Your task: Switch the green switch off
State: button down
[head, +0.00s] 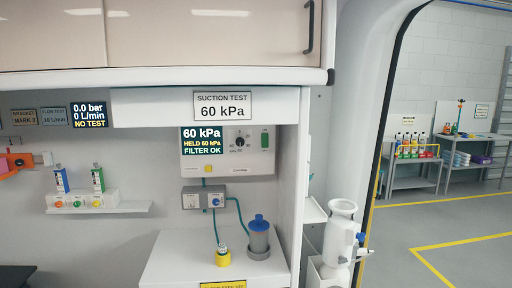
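The green switch (265,140) is a small upright green piece at the right end of the white suction unit's front panel (254,164). It is too small to tell which way it is set. The unit's dark display (202,140) reads 60 kPa, HELD 60 kPa, FILTER OK. A round dial (240,142) sits between the display and the switch. I see no gripper fingers in the head view, and nothing is seen touching the switch.
Below the unit, a grey box (204,197) has tubes running to a blue-lidded canister (259,236) and a yellow-based fitting (222,256) on a white counter (180,256). A cabinet (210,35) overhangs above. A white side wall (297,195) stands close right of the unit.

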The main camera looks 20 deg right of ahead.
aim_at(265, 137)
jog(key=u, duration=0.55)
jog(key=i, duration=1)
jog(key=u, duration=0.05)
